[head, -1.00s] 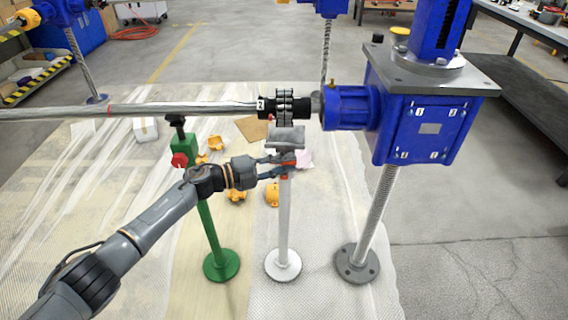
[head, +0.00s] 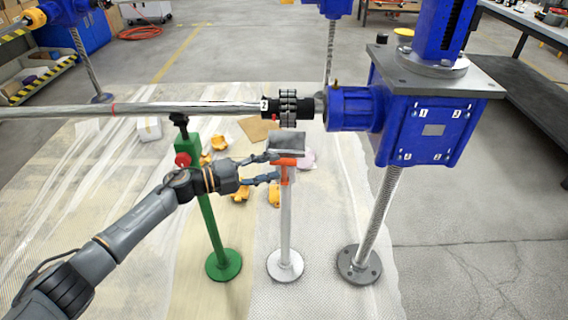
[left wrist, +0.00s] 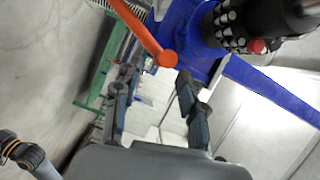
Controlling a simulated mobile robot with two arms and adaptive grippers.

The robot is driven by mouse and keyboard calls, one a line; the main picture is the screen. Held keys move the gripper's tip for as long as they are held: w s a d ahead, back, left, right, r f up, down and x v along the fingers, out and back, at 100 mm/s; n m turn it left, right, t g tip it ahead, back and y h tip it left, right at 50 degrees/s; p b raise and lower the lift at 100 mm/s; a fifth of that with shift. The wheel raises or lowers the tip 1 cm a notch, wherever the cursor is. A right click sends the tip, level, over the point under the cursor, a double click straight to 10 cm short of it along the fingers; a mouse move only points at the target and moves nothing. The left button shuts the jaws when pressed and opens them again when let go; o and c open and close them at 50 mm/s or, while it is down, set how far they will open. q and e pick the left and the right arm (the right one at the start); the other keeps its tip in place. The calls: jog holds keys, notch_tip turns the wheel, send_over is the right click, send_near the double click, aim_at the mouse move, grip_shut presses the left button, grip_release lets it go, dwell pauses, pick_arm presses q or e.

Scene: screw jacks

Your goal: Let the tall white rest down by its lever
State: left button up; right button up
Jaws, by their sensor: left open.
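The tall white rest (head: 285,225) stands upright on its round base, with a grey cradle (head: 287,143) on top. The cradle sits just below the coupling on the shaft, with a small gap showing. Its orange lever (head: 284,162) is just under the cradle; in the left wrist view the lever (left wrist: 150,42) ends in a round tip. My left gripper (head: 275,167) is open, with its fingers just left of the post. In the left wrist view the lever's tip lies just beyond the open fingertips (left wrist: 155,80). My right gripper is not in view.
A green stand (head: 209,220) with a red knob is left of the white rest, behind my left arm. The long shaft (head: 150,109) and coupling (head: 288,107) run overhead to a blue screw jack (head: 420,130) at right. Yellow parts (head: 240,192) lie on the sheeted floor.

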pick_arm(q)
jog(key=v, duration=0.6)
jog(key=shift+a, duration=0.25)
jog(key=shift+s, duration=0.15)
